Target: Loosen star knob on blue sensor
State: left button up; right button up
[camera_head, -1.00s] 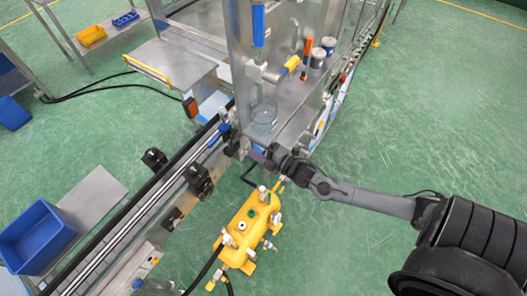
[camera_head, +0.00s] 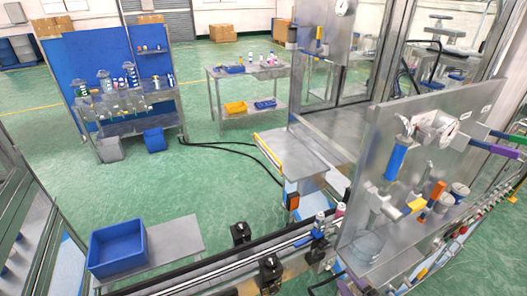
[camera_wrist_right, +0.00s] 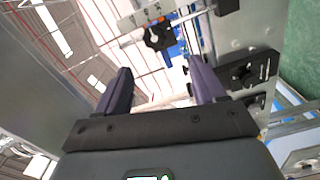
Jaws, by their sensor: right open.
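In the right wrist view a black star knob (camera_wrist_right: 158,37) sits on a metal bracket, beyond the fingertips. A small blue part (camera_wrist_right: 173,52), likely the blue sensor, is just beside it. In the head view a small blue fitting (camera_head: 319,229) stands at the rail's end by the machine; its knob is too small to make out. My right gripper (camera_wrist_right: 159,68) is open, with a dark finger on each side and nothing between them. My left gripper is not in view.
A conveyor rail (camera_head: 215,281) with black clamps (camera_head: 241,233) runs to the machine's metal plate (camera_head: 415,160). In the wrist view a black block (camera_wrist_right: 249,69) is close to the right finger. A blue bin (camera_head: 118,250) sits at left.

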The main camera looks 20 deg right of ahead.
jog(key=s+a+m+g+h, duration=0.1)
jog(key=s+a+m+g, duration=0.2)
jog(key=a+m, duration=0.3)
jog(key=s+a+m+g, duration=0.3)
jog(key=s+a+m, duration=0.1)
jog(key=a, duration=0.4)
jog(key=s+a+m+g, duration=0.1)
jog(key=s+m+g, duration=0.4)
jog(key=s+g, duration=0.5)
notch_tip(320, 180, up, 14)
jog(key=s+t+p, duration=0.1)
jog(key=p, duration=1.3)
jog(key=shift+s+a+t+h+p, duration=0.2)
jog(key=shift+t+h+p, duration=0.1)
jog(key=shift+t+p, duration=0.1)
